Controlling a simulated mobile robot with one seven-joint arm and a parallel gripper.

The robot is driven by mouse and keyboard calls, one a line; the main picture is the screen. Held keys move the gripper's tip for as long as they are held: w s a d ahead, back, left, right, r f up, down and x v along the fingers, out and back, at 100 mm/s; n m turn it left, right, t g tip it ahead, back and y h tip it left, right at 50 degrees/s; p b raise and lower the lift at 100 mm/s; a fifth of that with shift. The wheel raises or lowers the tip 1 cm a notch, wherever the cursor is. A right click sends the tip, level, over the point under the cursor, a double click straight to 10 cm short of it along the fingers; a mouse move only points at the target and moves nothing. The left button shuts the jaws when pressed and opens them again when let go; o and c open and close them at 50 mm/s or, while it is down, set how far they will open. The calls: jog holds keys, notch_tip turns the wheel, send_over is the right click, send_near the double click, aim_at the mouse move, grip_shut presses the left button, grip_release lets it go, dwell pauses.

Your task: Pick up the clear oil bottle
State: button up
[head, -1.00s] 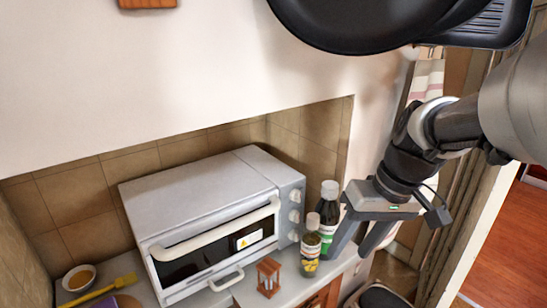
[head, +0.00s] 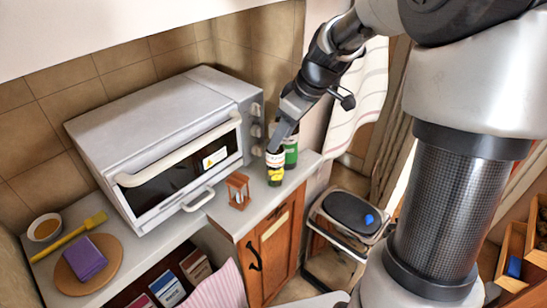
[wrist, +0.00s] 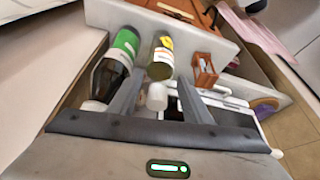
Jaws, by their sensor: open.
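The clear oil bottle, which I take to be the one with the yellow and white label, stands upright on the counter right of the oven in the head view (head: 275,172). Its top is hidden there by my gripper (head: 282,135). In the wrist view the bottle (wrist: 161,56) lies between and beyond the open fingers of my gripper (wrist: 159,80), its pale cap pointing towards me. I cannot tell whether the fingers touch it. A dark bottle with a green label (head: 291,150) stands close behind it; in the wrist view this bottle (wrist: 115,62) is beside the left finger.
A white toaster oven (head: 165,130) stands left of the bottles. A small wooden hourglass (head: 238,190) is on the counter near the front. The counter's right edge is close to the bottles. A pedal bin (head: 345,220) stands on the floor to the right.

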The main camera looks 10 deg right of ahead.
aim_at(275, 156)
jog(key=x, duration=0.6)
jog(key=shift+f, duration=0.3)
jog(key=c, duration=0.9)
jog(key=shift+d, duration=0.1)
